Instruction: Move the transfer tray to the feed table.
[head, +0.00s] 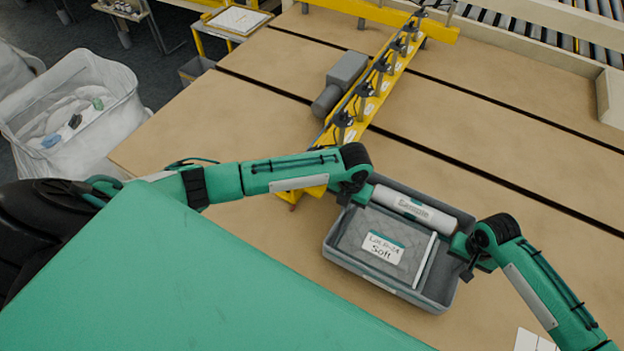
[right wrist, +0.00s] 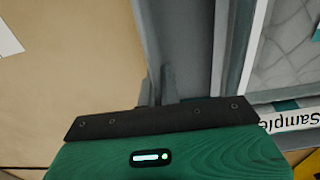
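The transfer tray (head: 345,257) is a grey open box over the tan wooden tabletop (head: 480,200); I cannot tell whether it touches the top. It holds a white roll labelled "Sample" (head: 412,207), a wrapped grey pad with a "Soft" label (head: 382,247) and a thin white strip (head: 426,260). My left gripper (head: 346,198) is at the tray's upper left rim, its fingers hidden. My right gripper (head: 466,268) is at the right rim. In the right wrist view its fingers (right wrist: 158,88) are close together at the grey tray wall (right wrist: 185,45), seemingly shut on it.
A yellow rail with several black clamps (head: 378,78) and a grey motor (head: 343,77) cross the tabletop beyond the tray. Dark slots run across the top. A white bag-lined bin (head: 85,110) stands at left, rollers (head: 530,30) at the back. The tabletop right of the tray is mostly clear.

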